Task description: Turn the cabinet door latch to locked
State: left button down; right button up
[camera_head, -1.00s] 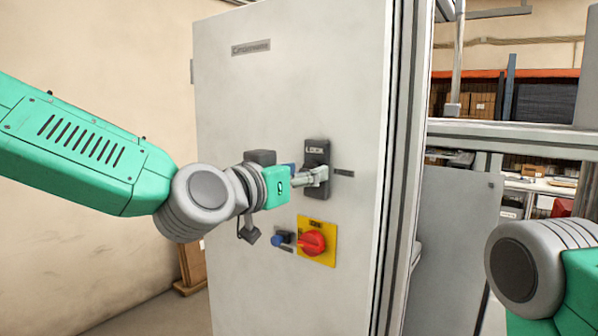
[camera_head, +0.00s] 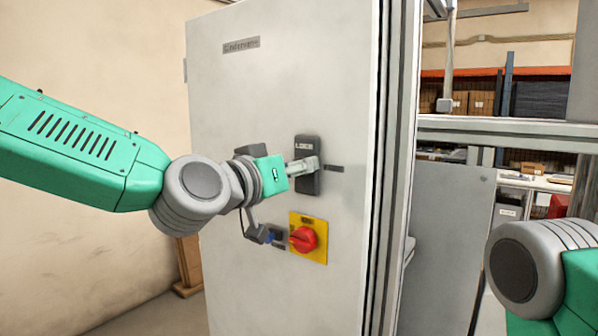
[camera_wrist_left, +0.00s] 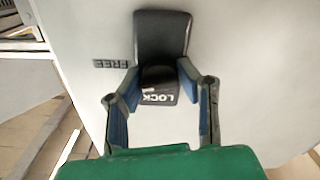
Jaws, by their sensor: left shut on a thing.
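The latch has a dark plate (camera_head: 307,148) with white lettering on the pale cabinet door (camera_head: 285,90). In the left wrist view the plate (camera_wrist_left: 162,32) stands above a dark latch handle (camera_wrist_left: 158,78). White LOCK lettering shows upside down below the handle. My left gripper (camera_head: 310,166) reaches the latch from the left. In the left wrist view its two blue-padded fingers (camera_wrist_left: 160,82) are on either side of the handle, shut on it. Part of the handle is hidden in the head view. My right gripper is out of view.
A FREE label (camera_wrist_left: 111,63) is beside the latch plate. Below the latch is a red rotary switch (camera_head: 303,239) on a yellow plate, close under my wrist. A metal frame (camera_head: 500,132) and shelves (camera_head: 535,100) stand to the right.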

pick_arm(q)
jog(key=n, duration=0.2)
jog(key=n+b, duration=0.1)
jog(key=shift+f+n, duration=0.3)
jog(key=shift+n, duration=0.1)
jog(key=n+b, duration=0.1)
jog(key=n, duration=0.2)
jog(key=shift+n, duration=0.3)
jog(key=n+b, duration=0.1)
jog(key=n, duration=0.2)
jog(key=shift+f+n, duration=0.1)
jog(key=shift+n, duration=0.2)
jog(key=shift+n+b, duration=0.9)
jog(key=shift+n, duration=0.9)
jog(key=shift+f, duration=0.1)
jog(key=c, duration=1.2)
grip_release()
jog(key=shift+a, duration=0.1)
jog(key=shift+r, duration=0.2)
